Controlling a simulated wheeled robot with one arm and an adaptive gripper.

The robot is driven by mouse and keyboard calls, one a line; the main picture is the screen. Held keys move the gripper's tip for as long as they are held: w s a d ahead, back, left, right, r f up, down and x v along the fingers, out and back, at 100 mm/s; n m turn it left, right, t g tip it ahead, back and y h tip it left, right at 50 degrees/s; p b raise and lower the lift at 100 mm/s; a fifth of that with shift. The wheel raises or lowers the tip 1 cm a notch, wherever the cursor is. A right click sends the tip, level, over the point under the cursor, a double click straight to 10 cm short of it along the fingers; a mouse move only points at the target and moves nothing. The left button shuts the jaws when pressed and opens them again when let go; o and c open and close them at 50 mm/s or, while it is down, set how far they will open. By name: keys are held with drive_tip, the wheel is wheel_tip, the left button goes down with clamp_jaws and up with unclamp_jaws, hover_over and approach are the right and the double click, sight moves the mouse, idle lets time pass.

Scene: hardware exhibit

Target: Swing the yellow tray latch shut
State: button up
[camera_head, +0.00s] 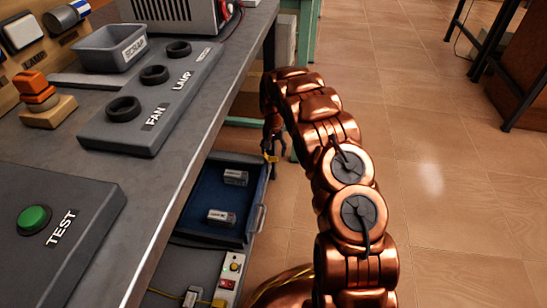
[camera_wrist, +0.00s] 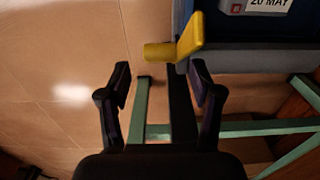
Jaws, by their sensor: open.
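The yellow latch (camera_wrist: 190,38) sits at the corner of the blue tray (camera_wrist: 262,60) in the wrist view. Its rounded end sticks out to the left, past the tray's edge. My gripper (camera_wrist: 160,83) is open, with its two dark fingers apart and nothing between them. The latch is just beyond the fingertips, nearer the right finger; I cannot tell whether they touch. In the head view the latch (camera_head: 270,157) is small at the tray's far right corner. My gripper (camera_head: 274,140) is beside it, partly hidden by my arm.
Two labelled blocks (camera_head: 235,177) lie in the tray. The grey workbench (camera_head: 185,165) overhangs the tray on the left and carries a knob panel, a bin and a TEST box. A small switch panel (camera_head: 231,270) is below. Tiled floor (camera_head: 430,170) is open to the right.

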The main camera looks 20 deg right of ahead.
sight(273, 159)
drive_tip(key=shift+f+b, duration=0.3)
drive_tip(key=shift+f, duration=1.15)
drive_tip(key=c, duration=0.7)
drive_tip(key=shift+s+d, duration=0.1)
drive_tip(key=shift+d, duration=0.1)
clamp_jaws()
